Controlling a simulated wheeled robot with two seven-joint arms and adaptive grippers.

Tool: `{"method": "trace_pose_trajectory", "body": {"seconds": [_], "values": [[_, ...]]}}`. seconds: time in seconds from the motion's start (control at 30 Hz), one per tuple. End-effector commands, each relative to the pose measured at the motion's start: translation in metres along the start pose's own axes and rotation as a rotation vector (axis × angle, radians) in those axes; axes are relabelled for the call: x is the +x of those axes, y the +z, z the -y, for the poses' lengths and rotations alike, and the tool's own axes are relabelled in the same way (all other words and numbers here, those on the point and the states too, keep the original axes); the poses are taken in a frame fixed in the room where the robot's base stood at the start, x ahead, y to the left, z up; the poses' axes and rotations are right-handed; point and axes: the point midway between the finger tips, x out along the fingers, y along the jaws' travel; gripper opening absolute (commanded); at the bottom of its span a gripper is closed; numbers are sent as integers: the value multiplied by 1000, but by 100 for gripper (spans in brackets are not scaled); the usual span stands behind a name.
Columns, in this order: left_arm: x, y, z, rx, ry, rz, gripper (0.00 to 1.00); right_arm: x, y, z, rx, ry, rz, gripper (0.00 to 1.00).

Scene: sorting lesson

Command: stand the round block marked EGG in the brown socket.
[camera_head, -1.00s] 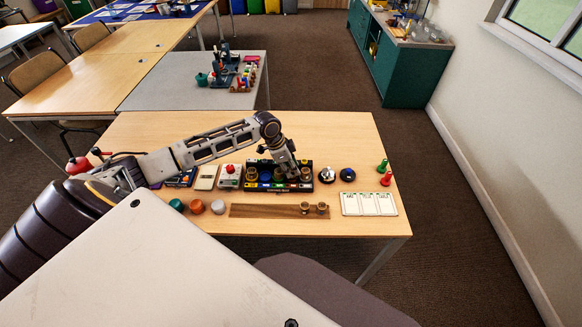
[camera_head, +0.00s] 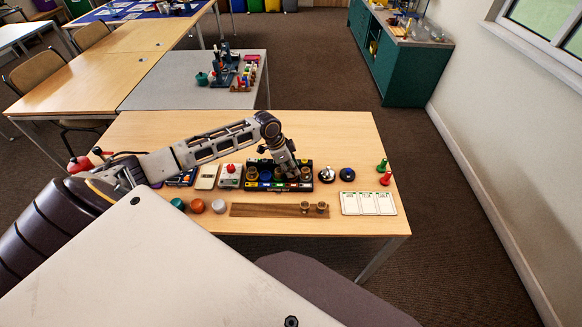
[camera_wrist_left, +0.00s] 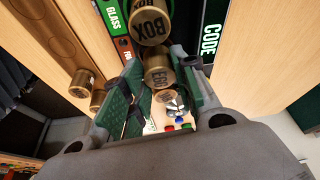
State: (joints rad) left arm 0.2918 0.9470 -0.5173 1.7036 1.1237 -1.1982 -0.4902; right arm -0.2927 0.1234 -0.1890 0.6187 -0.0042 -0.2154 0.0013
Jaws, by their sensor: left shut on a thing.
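My left gripper (camera_wrist_left: 150,88) has green pads and is shut on the round brown block marked EGG (camera_wrist_left: 158,76) in the left wrist view. Another round brown block, marked BOX (camera_wrist_left: 149,24), stands just beyond it. In the head view my left gripper (camera_head: 296,172) is over the right part of a black tray (camera_head: 278,187) with coloured sockets and labels. A brown round thing (camera_head: 306,174) shows at the tray's right end. The brown socket's inside is hidden behind the gripper and blocks, so I cannot tell whether EGG is seated. My right gripper is out of view.
A wooden strip (camera_head: 265,210) in front of the tray holds two brown blocks (camera_head: 313,207). A silver bell (camera_head: 326,176) and a dark blue round thing (camera_head: 347,175) stand right of the tray.

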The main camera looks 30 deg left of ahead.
Motion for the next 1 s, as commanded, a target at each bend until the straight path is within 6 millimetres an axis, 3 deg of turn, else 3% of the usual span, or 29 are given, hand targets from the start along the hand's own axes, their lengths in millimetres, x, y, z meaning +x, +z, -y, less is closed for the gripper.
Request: {"method": "trace_pose_trajectory", "body": {"seconds": [0.53,0.9,0.93,1.0], "values": [[6,2,0,0,0,0,15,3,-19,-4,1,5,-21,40],[11,4,0,0,0,0,15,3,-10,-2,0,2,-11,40],[11,4,0,0,0,-1,31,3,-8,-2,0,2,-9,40],[10,4,0,0,0,0,38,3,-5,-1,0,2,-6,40]]}}
